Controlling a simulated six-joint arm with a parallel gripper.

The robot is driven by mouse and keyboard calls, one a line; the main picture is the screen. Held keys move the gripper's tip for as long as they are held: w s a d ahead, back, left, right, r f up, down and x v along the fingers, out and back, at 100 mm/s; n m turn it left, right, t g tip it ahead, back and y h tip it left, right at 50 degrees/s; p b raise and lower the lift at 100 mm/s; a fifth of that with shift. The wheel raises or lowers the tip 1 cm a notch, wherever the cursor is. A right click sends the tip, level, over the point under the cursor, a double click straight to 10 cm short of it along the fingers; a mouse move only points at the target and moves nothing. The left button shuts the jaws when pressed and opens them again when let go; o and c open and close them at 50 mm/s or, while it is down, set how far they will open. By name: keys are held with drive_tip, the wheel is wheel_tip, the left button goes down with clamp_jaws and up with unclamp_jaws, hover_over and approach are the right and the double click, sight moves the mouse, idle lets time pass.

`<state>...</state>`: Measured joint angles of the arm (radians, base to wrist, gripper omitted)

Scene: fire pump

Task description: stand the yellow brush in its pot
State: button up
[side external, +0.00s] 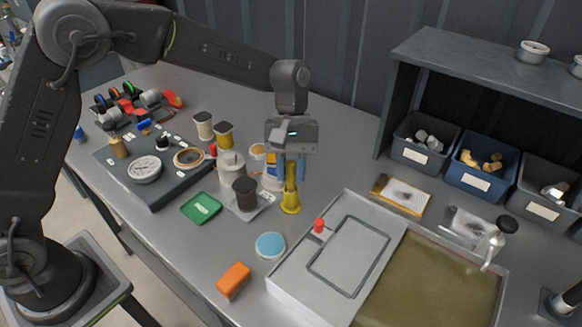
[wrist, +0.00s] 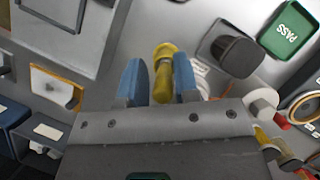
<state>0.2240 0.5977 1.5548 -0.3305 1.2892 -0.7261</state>
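The yellow brush (side external: 290,200) stands upright on the table, its wider end down. My gripper (side external: 291,178) is above it, pointing down, with the brush's upper part between its blue fingers. In the wrist view, the yellow brush (wrist: 163,72) lies between the two fingers of my gripper (wrist: 158,78), with narrow gaps that suggest the fingers are open around it. Contact is hard to judge. A dark grey cup (side external: 245,192) stands left of the brush and also shows in the wrist view (wrist: 236,51); I cannot tell for sure whether it is the brush's pot.
A pale cylinder (side external: 231,171) and tubs stand close behind the dark cup. A grey tray (side external: 335,262) with a red knob is right of the brush. A blue-topped disc (side external: 270,246), orange block (side external: 233,281) and green PASS card (side external: 201,208) lie in front.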

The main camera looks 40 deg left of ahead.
drive_tip(key=o, duration=0.3)
drive_tip(key=shift+v, duration=6.9)
